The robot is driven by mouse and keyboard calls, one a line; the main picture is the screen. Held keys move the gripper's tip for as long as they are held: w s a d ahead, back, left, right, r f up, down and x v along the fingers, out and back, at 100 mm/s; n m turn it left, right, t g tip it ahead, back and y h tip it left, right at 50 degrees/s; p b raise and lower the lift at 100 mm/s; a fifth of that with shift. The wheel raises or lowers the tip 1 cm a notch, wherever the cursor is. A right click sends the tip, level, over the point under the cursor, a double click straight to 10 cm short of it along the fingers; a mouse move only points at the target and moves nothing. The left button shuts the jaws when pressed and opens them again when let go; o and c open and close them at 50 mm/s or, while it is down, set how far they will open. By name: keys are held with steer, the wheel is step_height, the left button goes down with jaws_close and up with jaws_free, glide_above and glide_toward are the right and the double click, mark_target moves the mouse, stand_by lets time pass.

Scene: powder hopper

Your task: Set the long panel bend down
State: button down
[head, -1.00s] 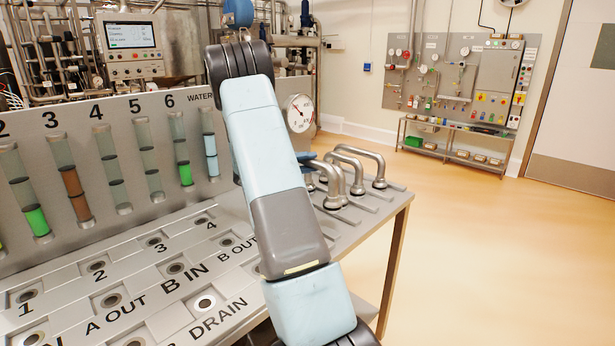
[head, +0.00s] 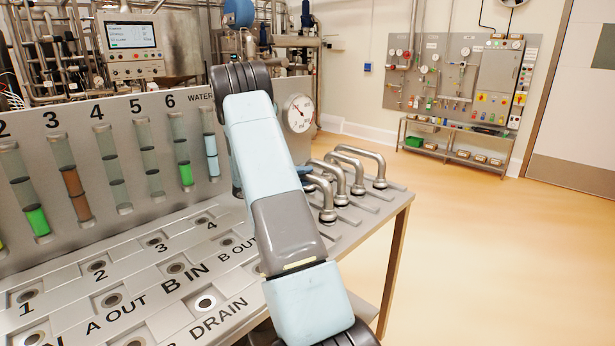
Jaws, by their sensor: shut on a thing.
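Several bent metal pipes, the panel bends (head: 366,153), stand in a row on the right end of the sloping metal panel (head: 140,262). I cannot tell which one is the long panel bend, or whether it is among them. My gripper is not visible; my own arm crosses the middle of the view and hides that area. A small blue part of my arm shows behind the upper link, close to the left of the bends.
The panel has labelled round ports, including the drain port (head: 205,303). An upright board with sight tubes (head: 75,190) and a round gauge (head: 299,113) stand behind it. The panel's right edge drops to open floor (head: 490,260). A wall board with a shelf is far right.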

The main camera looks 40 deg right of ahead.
steer(key=c, duration=0.7)
jaws_free()
steer(key=v, duration=1.2)
steer(key=s+a+r+m+t+y, duration=0.75)
steer(key=s+a+r+m, duration=0.5)
steer(key=s, duration=0.25)
steer(key=s+a+r+m+t+y, duration=0.2)
steer(key=s+a+m+t+y, duration=0.1)
steer(key=s+a+m+t, duration=0.2)
steer(key=s+a+r+m+t+y, duration=0.2)
steer(key=s+a+m+t+y, duration=0.2)
steer(key=s+a+m, duration=0.5)
steer(key=s+a+t, duration=0.1)
steer(key=s+a, duration=0.2)
steer(key=s, duration=0.1)
steer(key=shift+s+r+t, duration=0.25)
steer(key=shift+r+t, duration=0.1)
steer(key=shift+y, duration=0.25)
